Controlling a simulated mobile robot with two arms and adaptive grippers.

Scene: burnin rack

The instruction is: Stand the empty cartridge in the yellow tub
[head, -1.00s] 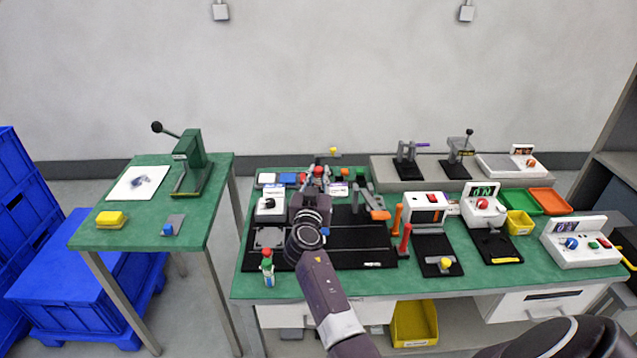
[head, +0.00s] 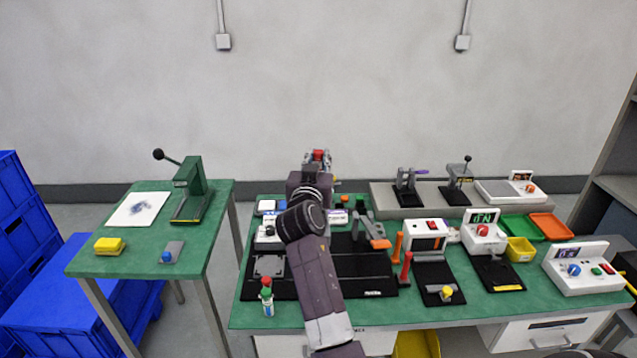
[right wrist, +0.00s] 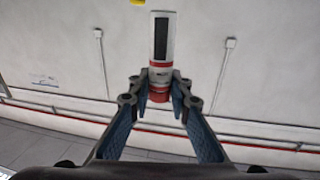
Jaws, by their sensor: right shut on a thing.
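My right gripper (head: 317,168) is raised over the back of the main bench, with the wall behind it. It is shut on a cartridge, whose red end (head: 319,154) shows in the head view. In the right wrist view the gripper (right wrist: 160,88) grips the lower red part of the cartridge (right wrist: 162,48), which has a white body and a dark window. I cannot tell whether it is empty. A small yellow tub (head: 520,249) stands on the bench's right half. A larger yellow bin (head: 416,346) is under the bench, cut off by the frame. My left gripper is not in view.
Green (head: 521,227) and orange (head: 552,225) trays lie behind the small tub. A white tester (head: 484,234) stands left of it and a control box (head: 582,268) to its right. Orange and red handles rise mid-bench. A red-capped bottle (head: 266,297) stands at the front left.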

